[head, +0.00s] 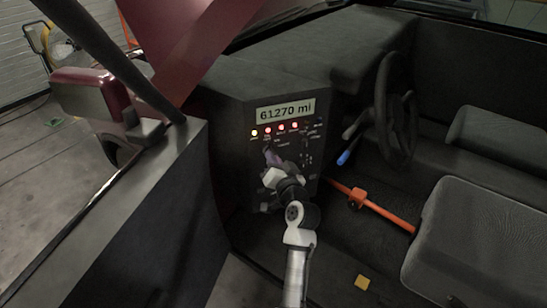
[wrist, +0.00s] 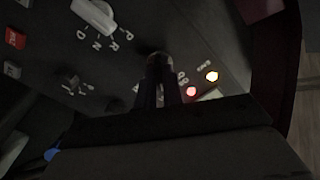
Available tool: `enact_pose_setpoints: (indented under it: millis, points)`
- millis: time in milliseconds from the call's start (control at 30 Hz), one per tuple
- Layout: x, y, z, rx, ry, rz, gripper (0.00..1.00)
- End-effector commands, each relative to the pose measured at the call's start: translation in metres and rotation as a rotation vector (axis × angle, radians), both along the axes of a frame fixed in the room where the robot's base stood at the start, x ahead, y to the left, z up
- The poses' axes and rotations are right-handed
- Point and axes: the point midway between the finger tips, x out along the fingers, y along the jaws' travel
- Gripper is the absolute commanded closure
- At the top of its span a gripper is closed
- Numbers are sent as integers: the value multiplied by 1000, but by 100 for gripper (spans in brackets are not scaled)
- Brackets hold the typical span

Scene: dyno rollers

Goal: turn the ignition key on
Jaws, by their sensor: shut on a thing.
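The ignition key is on the dark dash panel (head: 232,158), below a row of lit warning lights (head: 281,127). My gripper (head: 270,154) reaches the panel's left part and covers the key in the head view. In the wrist view my gripper's two dark fingers (wrist: 158,66) are close together at the panel, shut on the key. The key itself is almost wholly hidden between the fingertips, so its angle cannot be told. A yellow light (wrist: 211,76) and a red light (wrist: 191,91) glow just right of the fingers.
A display (head: 286,110) above the lights reads 61270 mi. A white selector knob (wrist: 95,14) marked P, R, N, D is near the fingers. The steering wheel (head: 384,105), a blue-tipped lever (head: 344,157), an orange bar (head: 385,213) and a seat (head: 480,235) are to the right.

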Motion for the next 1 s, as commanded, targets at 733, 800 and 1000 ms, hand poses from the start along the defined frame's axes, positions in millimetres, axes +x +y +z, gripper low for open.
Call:
enact_pose_setpoints:
  millis: [733,800,1000]
  points:
    - [0,-1,0,184,63,-1,100]
    - [0,-1,0,184,63,-1,100]
    - [0,-1,0,184,63,-1,80]
